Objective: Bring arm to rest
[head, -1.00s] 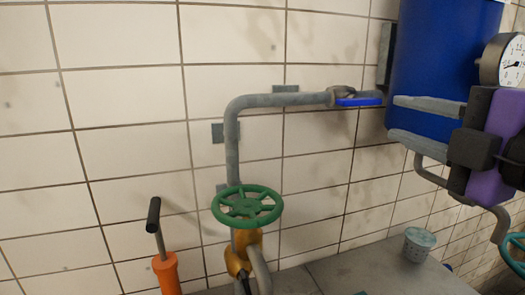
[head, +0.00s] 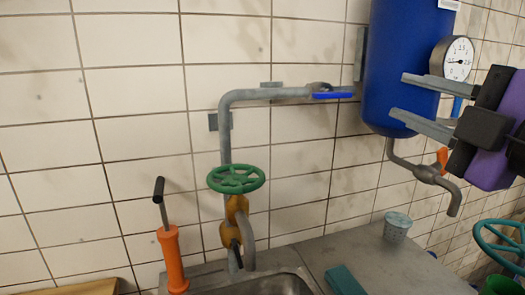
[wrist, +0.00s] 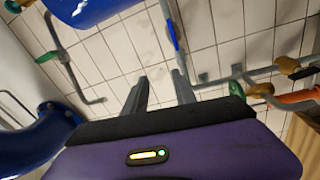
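My gripper (head: 413,101) is at the right of the head view, its two grey fingers spread apart with nothing between them. The fingers point left, in front of the blue tank (head: 392,70) as seen from the head; I cannot tell if they touch it. In the wrist view my gripper (wrist: 160,88) also shows two separated fingers, with tiled wall beyond and no object held. The purple and black gripper body fills the lower part of that view.
A green handwheel (head: 236,179) sits on the grey wall pipe (head: 226,140), with a blue lever (head: 332,96) above. Below are a sink (head: 270,284), an orange hand pump (head: 171,258) and a grey cup (head: 397,227). A gauge (head: 458,58) and teal wheel (head: 500,247) are at right.

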